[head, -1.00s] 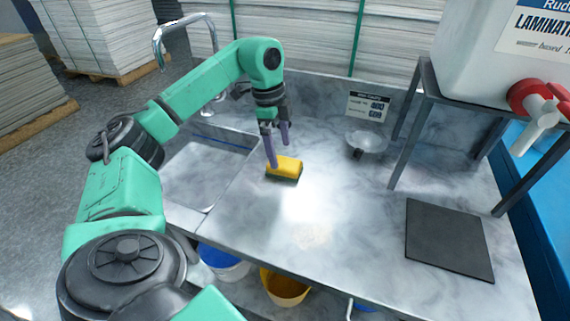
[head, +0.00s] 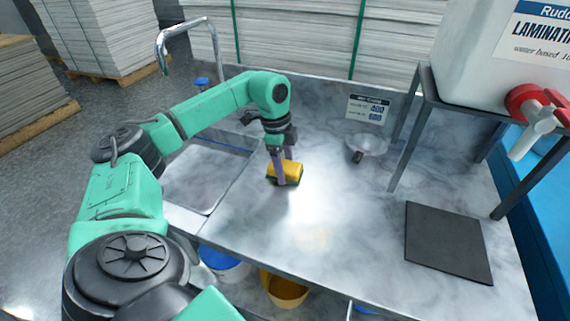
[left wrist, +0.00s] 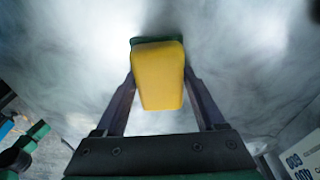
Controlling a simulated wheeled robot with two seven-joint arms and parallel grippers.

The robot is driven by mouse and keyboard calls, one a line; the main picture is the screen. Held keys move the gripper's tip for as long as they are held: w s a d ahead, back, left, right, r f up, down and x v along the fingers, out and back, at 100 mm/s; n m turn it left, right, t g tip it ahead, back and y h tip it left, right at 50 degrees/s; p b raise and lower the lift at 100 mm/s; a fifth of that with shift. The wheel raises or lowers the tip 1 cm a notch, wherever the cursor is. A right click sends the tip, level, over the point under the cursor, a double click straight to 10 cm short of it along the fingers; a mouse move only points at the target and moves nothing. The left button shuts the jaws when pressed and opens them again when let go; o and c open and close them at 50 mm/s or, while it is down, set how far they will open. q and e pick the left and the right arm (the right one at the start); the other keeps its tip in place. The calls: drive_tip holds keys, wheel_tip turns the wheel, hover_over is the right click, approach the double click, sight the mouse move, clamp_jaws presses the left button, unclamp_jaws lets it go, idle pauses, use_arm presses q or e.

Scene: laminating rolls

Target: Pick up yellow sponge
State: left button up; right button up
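The yellow sponge (head: 290,172) with a dark green layer is at the marble counter, right of the sink; I cannot tell whether it still touches the surface. My left gripper (head: 283,170) points down at it with one finger on each side. In the left wrist view the sponge (left wrist: 158,80) sits between the two fingertips, its yellow face towards the camera and its green layer at the far end. Both fingers appear to press on its sides, so the gripper is shut on it. My right gripper is not in view.
A sink (head: 205,175) with a tap (head: 185,38) lies left. A clear bowl (head: 368,143) and a price sign (head: 367,108) stand behind. Buckets (head: 287,289) sit under the counter. The counter's middle is clear.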

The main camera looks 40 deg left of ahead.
use_arm(q)
drive_tip(key=c, duration=0.7)
drive_tip(key=shift+o, duration=0.2)
drive_tip(key=shift+r, duration=0.1)
wheel_tip(320, 180, up, 12)
wheel_tip(320, 180, up, 8)
drive_tip(key=r+p, duration=0.1)
drive_tip(key=p, duration=0.5)
hover_over(286, 165)
drive_tip(key=shift+s+a+f, duration=0.1)
drive_tip(key=shift+s+f, duration=0.05)
drive_tip(key=shift+f, duration=0.2)
